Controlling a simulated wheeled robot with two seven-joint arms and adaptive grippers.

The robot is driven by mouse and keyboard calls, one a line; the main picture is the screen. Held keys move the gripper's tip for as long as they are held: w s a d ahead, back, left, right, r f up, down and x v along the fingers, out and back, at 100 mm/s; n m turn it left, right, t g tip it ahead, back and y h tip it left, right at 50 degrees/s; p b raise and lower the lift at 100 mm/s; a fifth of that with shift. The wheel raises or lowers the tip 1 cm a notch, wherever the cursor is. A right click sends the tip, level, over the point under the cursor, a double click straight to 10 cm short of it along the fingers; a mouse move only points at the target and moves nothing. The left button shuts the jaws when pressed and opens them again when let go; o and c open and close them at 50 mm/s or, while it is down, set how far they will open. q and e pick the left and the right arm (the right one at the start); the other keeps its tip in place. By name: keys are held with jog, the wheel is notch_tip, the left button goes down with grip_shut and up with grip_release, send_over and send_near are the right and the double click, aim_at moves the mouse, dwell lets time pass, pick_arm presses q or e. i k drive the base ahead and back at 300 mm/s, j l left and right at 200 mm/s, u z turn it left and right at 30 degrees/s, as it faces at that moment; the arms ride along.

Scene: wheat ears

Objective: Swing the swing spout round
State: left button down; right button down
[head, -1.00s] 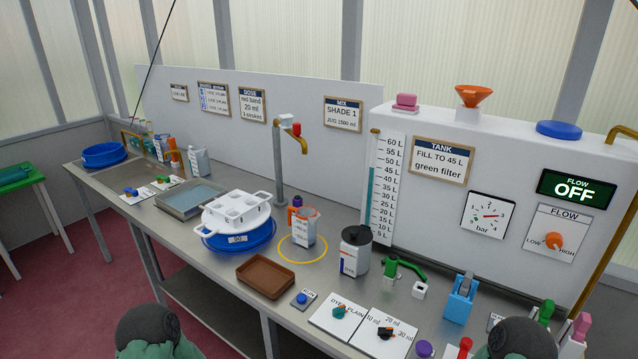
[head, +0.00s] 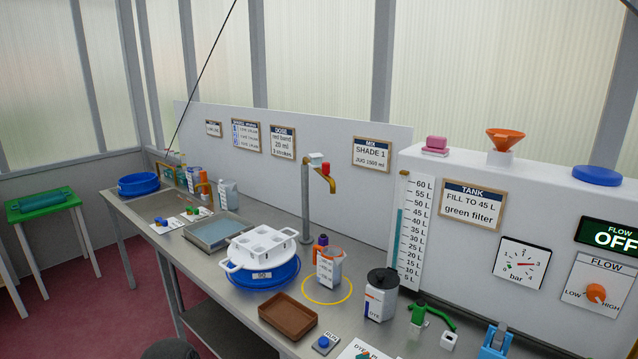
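A brass spout (head: 331,180) with a red part on top sits on a tall grey post (head: 305,205) at the back of the bench. Its arm reaches out to the right and its mouth points down. A green spout-like fitting (head: 432,314) sits lower right, near a small white block (head: 448,341). Neither of my grippers is in view; only a dark rounded part of mine shows at the bottom edge.
A blue basin (head: 262,276) with a white rack (head: 262,247) stands left of the jug. A brown tray (head: 287,317) lies in front, and a dye canister (head: 380,296) stands to the right. The white tank panel (head: 480,255) bounds the right side.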

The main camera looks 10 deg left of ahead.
aim_at(316, 162)
jog(key=z, duration=0.7)
jog(key=j+z, duration=1.4)
jog(key=k+j+z, duration=0.2)
jog(key=j+z, duration=0.25)
jog(key=j, duration=0.05)
